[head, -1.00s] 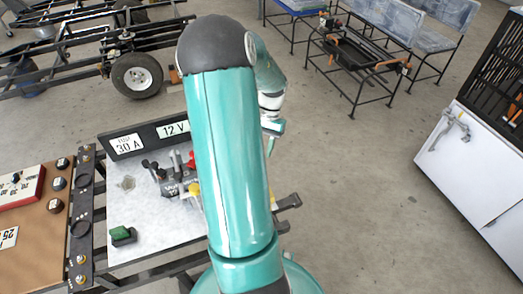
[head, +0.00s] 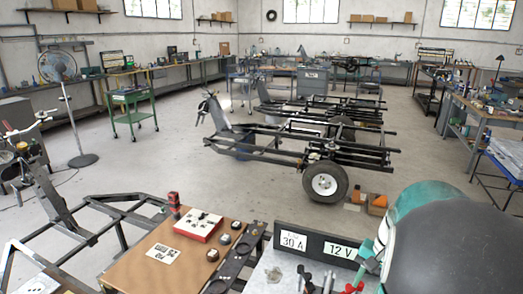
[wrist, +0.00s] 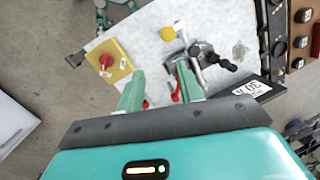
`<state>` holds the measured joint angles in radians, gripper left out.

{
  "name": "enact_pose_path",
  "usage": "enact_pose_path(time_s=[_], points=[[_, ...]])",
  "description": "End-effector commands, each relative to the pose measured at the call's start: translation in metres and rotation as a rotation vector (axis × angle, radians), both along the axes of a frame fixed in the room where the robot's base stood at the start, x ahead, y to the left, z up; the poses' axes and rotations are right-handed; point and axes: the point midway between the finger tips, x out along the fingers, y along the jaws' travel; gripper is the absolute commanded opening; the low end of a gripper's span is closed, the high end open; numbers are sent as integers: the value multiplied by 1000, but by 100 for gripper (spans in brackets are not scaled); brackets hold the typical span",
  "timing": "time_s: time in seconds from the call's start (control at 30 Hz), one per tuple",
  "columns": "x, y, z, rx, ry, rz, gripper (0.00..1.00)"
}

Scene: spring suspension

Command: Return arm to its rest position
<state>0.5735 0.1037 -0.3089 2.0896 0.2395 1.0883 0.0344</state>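My arm shows at the lower right of the head view as a large dark rounded joint with teal casing, cut off by the frame edge. In the wrist view my gripper (wrist: 158,86) has two green fingers set apart, with a gap and nothing held between them. The fingers point over a light grey bench top (wrist: 150,45). A yellow block with a red knob (wrist: 106,58) lies left of the fingers, and a dark clamp-like part (wrist: 208,58) lies to their right.
A black panel marked 30 A and 12 V (head: 318,246) stands beside my arm in the head view. A brown board (head: 165,262) with a red-and-white box (head: 199,225) is left of it. A wheeled frame (head: 300,150) stands behind; open floor (head: 240,190) lies between.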

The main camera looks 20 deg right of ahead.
Motion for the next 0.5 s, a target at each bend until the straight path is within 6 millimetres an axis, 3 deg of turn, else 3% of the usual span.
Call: enact_pose_path(time_s=[0.03, 0.23, 0.5], points=[[10, 23, 15, -28, -34, 72, 36], [27, 104, 56, -136, -146, 328, 36], [16, 205, 96, -296, -312, 663, 36]])
